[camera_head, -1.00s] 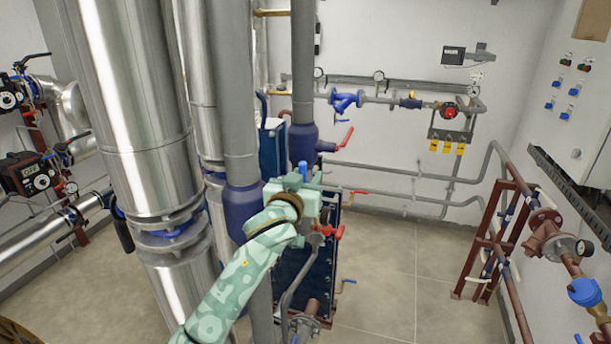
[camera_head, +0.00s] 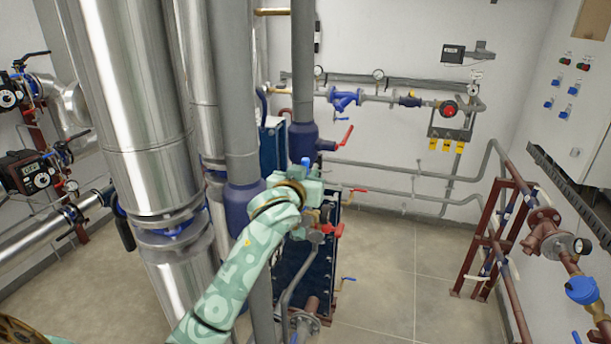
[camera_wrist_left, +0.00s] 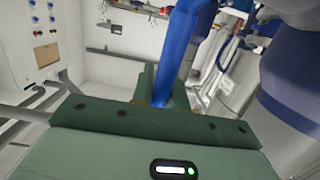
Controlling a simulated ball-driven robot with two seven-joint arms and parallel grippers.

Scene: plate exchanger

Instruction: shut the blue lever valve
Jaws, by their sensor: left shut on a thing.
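The blue lever (camera_wrist_left: 183,45) of the valve runs as a long blue bar down between the fingers of my left gripper (camera_wrist_left: 160,92) in the left wrist view. The green fingers are shut on it, one on each side. In the head view, my left gripper (camera_head: 316,192) is at the pipework beside the thick grey pipe. Only a small blue tip of the lever (camera_head: 305,162) shows above it. The valve body is mostly hidden behind the gripper and wrist, so the lever's exact angle to its pipe is unclear. My right gripper is not in view.
A red-handled valve (camera_head: 332,230) sits just right of and below my left gripper. A dark blue plate exchanger (camera_head: 318,265) stands below. Thick grey pipes (camera_head: 240,90) and a large silver pipe (camera_head: 135,110) stand close on the left. The floor (camera_head: 390,270) to the right is clear.

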